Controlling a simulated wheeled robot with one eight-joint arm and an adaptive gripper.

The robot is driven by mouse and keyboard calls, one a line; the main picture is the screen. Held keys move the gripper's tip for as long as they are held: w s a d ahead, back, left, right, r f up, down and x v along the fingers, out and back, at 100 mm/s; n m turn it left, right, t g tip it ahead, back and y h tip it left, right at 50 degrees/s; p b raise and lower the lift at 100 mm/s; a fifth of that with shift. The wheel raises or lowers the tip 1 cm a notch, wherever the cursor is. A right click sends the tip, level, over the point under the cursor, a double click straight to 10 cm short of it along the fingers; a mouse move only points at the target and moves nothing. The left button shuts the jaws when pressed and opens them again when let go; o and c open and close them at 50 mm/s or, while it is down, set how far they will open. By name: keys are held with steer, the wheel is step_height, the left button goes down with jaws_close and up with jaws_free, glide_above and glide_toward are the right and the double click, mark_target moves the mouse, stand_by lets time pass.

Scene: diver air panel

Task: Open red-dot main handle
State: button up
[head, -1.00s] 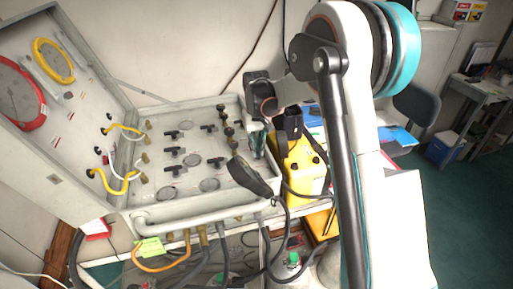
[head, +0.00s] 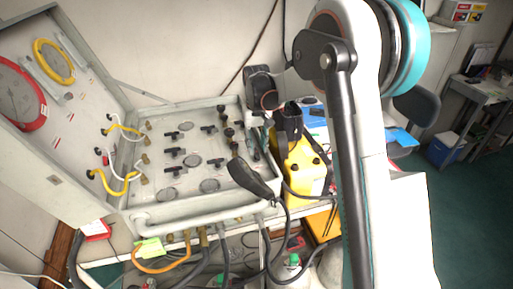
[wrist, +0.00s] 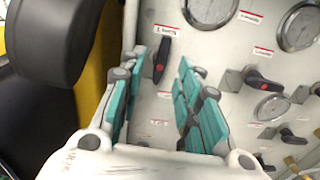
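In the wrist view a black lever handle with a red dot (wrist: 161,60) stands on the white panel (wrist: 222,48) under a small red-and-white label. My gripper (wrist: 152,108) is open, its teal-padded fingers apart, with the handle seen between and beyond the fingertips. I see no contact with it. In the head view my gripper (head: 257,145) is over the right side of the panel box (head: 150,214). The handle cannot be made out clearly there.
Other black handles (wrist: 270,80) and gauges (wrist: 299,27) lie to the right in the wrist view. A dark hanging mask or handset (head: 250,179) with a hose is close below my gripper. A yellow case (head: 307,180) stands right of the panel; the open lid (head: 50,140) is left.

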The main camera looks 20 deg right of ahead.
mark_target(256, 152)
step_height(256, 152, up, 6)
stand_by(0.4)
